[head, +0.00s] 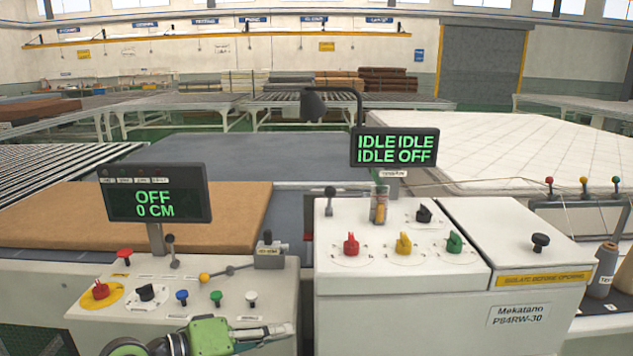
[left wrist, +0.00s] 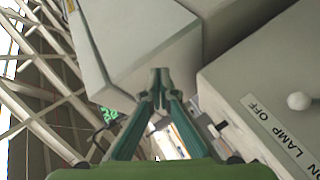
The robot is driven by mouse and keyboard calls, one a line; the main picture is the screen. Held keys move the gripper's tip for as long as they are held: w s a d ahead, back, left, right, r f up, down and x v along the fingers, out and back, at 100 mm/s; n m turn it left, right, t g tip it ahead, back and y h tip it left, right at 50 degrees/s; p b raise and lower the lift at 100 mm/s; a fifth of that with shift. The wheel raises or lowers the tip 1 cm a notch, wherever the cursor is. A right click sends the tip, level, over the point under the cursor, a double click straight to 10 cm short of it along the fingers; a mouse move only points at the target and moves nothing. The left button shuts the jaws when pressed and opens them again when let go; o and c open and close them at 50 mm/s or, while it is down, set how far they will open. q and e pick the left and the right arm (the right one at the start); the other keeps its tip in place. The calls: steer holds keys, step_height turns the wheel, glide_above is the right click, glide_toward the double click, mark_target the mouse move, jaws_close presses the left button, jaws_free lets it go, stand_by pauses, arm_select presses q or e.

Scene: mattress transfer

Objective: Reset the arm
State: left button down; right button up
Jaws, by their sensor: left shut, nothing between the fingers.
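My left arm, green and black, comes in at the bottom of the head view. Its gripper (head: 268,331) is low in front of the left control panel (head: 190,318), beneath the row of coloured knobs. In the left wrist view the two green fingers of the gripper (left wrist: 160,78) meet at their tips, shut and empty. A white knob (left wrist: 298,101) and a "LAMP OFF" label show to the right of the fingers there, apart from them. My right gripper is in neither view.
The left display (head: 155,203) reads "OFF 0 CM"; the right one (head: 396,148) reads "IDLE IDLE IDLE OFF". A white cabinet (head: 400,312) with red, yellow and green knobs stands right. A brown board (head: 240,209) and white mattress (head: 510,148) lie behind.

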arm_select(q)
steer(key=s+f+m+y, duration=0.1)
steer(key=s+f+y, duration=0.15)
steer(key=f, duration=0.35)
steer(key=s+f+y, duration=0.1)
steer(key=s+f, duration=0.3)
steer(key=f, duration=0.1)
steer(key=s+a+f+m+g+y, duration=0.1)
steer(key=s+a+f+g+y, duration=0.15)
steer(key=s+a+f, duration=0.35)
steer(key=s+a+f+m+g+y, duration=0.1)
steer(key=s+a+f+y, duration=0.2)
steer(key=s, duration=0.6)
steer(key=s+a+f+g+y, duration=0.1)
steer(key=s+a+f+y, duration=0.2)
steer(key=s+a+f, duration=0.3)
step_height(320, 180, down, 24)
steer(key=s+d+g, duration=0.1)
steer(key=s+g, duration=0.1)
steer(key=s+a+f, duration=0.2)
steer(key=s+f, duration=1.5)
steer(key=shift+s+a+f+m+g, duration=0.2)
steer(key=shift+s+a+m+g, duration=0.15)
steer(key=shift+s+m, duration=0.05)
